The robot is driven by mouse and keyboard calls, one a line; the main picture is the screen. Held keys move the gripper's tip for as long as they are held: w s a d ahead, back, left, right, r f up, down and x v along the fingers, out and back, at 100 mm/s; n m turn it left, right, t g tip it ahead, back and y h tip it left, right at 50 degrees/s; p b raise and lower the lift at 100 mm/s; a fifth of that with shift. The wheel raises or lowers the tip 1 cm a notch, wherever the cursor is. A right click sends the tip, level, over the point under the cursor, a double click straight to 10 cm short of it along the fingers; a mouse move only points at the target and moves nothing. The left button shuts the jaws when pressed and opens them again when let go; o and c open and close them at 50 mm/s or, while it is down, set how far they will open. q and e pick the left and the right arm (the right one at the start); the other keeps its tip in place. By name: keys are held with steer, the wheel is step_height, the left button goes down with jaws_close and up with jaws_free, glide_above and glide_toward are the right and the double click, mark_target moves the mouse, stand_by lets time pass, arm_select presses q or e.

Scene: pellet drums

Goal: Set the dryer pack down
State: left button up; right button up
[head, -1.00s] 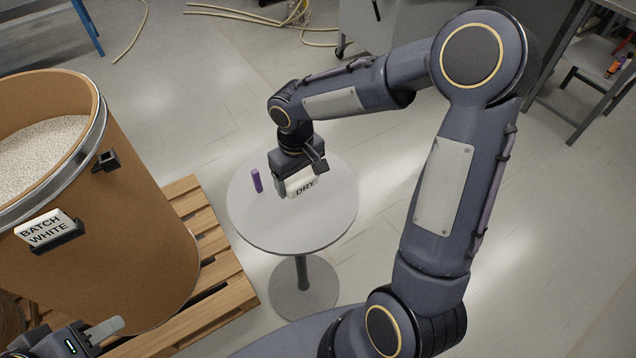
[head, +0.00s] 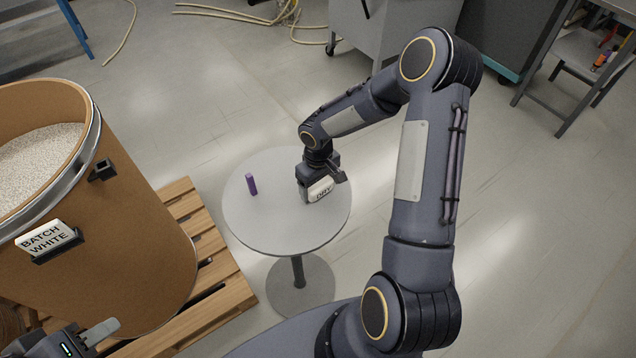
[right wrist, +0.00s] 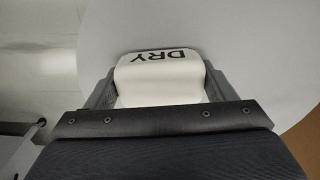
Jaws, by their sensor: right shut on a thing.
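The dryer pack (head: 320,189) is a small white block marked DRY. My right gripper (head: 321,188) is shut on it, over the right part of the round grey table (head: 265,225). In the right wrist view the pack (right wrist: 160,78) sits between the two fingers (right wrist: 160,88), with the pale tabletop (right wrist: 235,40) behind it. I cannot tell whether its underside touches the table. My left gripper (head: 88,338) is at the lower left of the head view, beside the drum; only part of it shows and its jaws are unclear.
A purple stick-like object (head: 251,184) stands on the table, left of the pack. A large brown drum (head: 140,220) of white pellets, labelled BATCH WHITE (head: 47,240), stands on a wooden pallet (head: 215,262) at left. The tabletop between the purple object and the pack is clear.

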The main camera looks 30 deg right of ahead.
steer(key=shift+f, duration=0.15)
steer(key=o, duration=1)
steer(key=shift+o, duration=0.2)
steer(key=shift+r, duration=0.4)
step_height(320, 180, up, 11)
steer(key=s+a+r+m+t, duration=0.2)
steer(key=s+r, duration=0.8)
steer(key=s+a+r+m+t+y, duration=0.1)
steer(key=s+a, duration=0.4)
steer(key=s, duration=0.7)
steer(key=r+t+y, duration=0.1)
steer(key=t+y, duration=0.1)
steer(key=shift+a+m+t+y+b, duration=0.3)
steer(key=shift+a+y+b, duration=0.1)
